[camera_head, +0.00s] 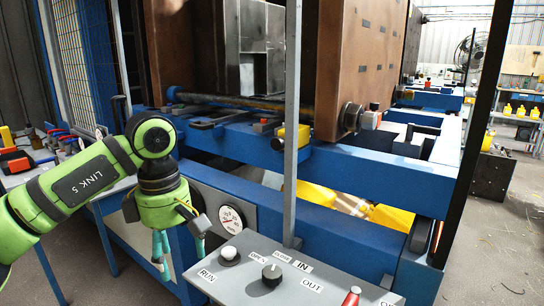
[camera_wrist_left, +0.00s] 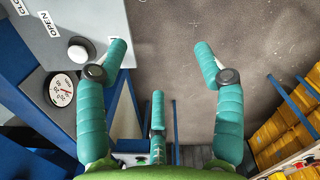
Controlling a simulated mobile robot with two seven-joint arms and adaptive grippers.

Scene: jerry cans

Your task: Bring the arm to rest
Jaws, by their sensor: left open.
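My left arm (camera_head: 80,190), lime green and black with "LINK 5" on it, comes in from the left and bends downward at a black joint. My left gripper (camera_head: 177,248) hangs with its teal fingers pointing down, beside a round gauge and left of the grey control panel (camera_head: 250,275). In the left wrist view the gripper (camera_wrist_left: 162,62) has its teal fingers spread, with only bare grey floor between the tips. It holds nothing. The panel's edge shows close to the left finger there; I cannot tell the gap. My right gripper is not in view.
The panel bears a white button (camera_head: 229,253), a black knob (camera_head: 271,271) and a red-tipped lever (camera_head: 352,296). A blue-framed machine (camera_head: 380,170) with brown blocks stands behind. A tool table (camera_head: 25,165) is at left. Yellow items (camera_wrist_left: 285,130) sit at the wrist view's right.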

